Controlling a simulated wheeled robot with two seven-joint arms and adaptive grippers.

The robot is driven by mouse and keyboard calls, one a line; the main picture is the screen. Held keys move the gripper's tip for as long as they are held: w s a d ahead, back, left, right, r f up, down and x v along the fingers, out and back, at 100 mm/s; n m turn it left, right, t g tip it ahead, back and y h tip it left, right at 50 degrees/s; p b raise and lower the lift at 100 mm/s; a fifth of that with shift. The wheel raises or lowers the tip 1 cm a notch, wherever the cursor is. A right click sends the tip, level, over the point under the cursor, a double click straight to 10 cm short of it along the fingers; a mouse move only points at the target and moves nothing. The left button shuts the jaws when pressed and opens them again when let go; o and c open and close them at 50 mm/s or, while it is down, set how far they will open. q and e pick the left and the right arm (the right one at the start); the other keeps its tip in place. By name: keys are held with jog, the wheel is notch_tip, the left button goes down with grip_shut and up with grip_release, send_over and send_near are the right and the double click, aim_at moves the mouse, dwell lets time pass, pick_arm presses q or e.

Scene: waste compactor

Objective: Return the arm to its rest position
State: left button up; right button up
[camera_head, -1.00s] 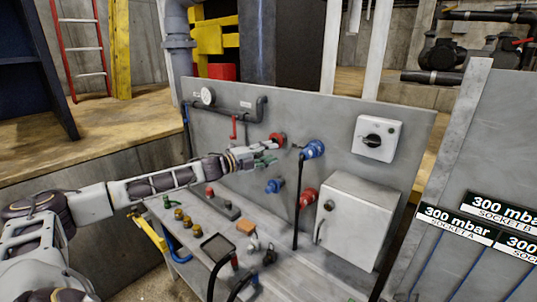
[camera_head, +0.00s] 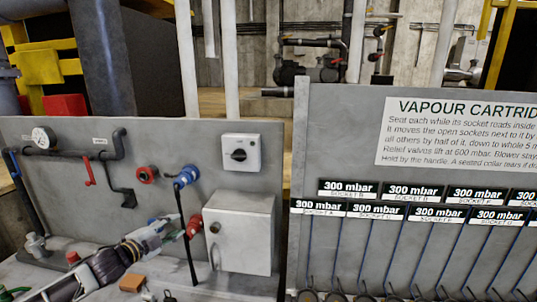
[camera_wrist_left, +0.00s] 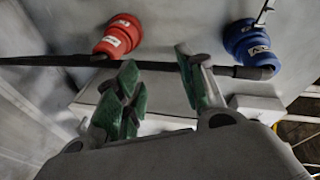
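My left gripper (camera_head: 180,228) is low in front of the grey panel in the head view, close to the lower red connector (camera_head: 194,226). In the left wrist view its green-padded fingers (camera_wrist_left: 160,92) stand apart with nothing held between them. Beyond the fingertips, a black cable runs across from the blue plug (camera_wrist_left: 250,42) past a red connector (camera_wrist_left: 118,36). The head view shows this blue plug (camera_head: 186,177) with its cable hanging down, right of an upper red socket (camera_head: 146,174). The fingers' contact with the cable cannot be told. My right gripper is not in view.
A grey cabinet (camera_head: 240,235) juts out right of the gripper, under a rotary switch box (camera_head: 240,153). A gauge (camera_head: 43,138) and pipe with a red lever (camera_head: 89,170) are at left. The vapour cartridge panel (camera_head: 335,130) stands at right.

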pick_arm(q)
jog(key=s+d+f+n+g+y, duration=0.35)
jog(key=s+d+f+n, duration=0.45)
jog(key=s+d+f, duration=0.45)
jog(key=s+a+f+n+g+y, duration=0.1)
jog(key=s+f+n+g, duration=0.3)
jog(key=s, duration=0.7)
jog(key=s+a+f+n+g+y, duration=0.15)
jog(key=s+f+n+g, duration=0.3)
jog(key=s, duration=0.65)
notch_tip(320, 180, down, 35)
jog(key=s+b, duration=0.2)
jog(key=s, duration=0.1)
jog(key=s+a+f+g+b, duration=0.1)
jog(key=s+a+f, duration=0.1)
jog(key=s+f, duration=0.9)
jog(key=s+a+f+g+b, duration=0.1)
jog(key=s+a+f, duration=0.1)
jog(key=s+f, duration=0.8)
jog(key=shift+s+f, duration=0.35)
jog(key=shift+s, duration=0.15)
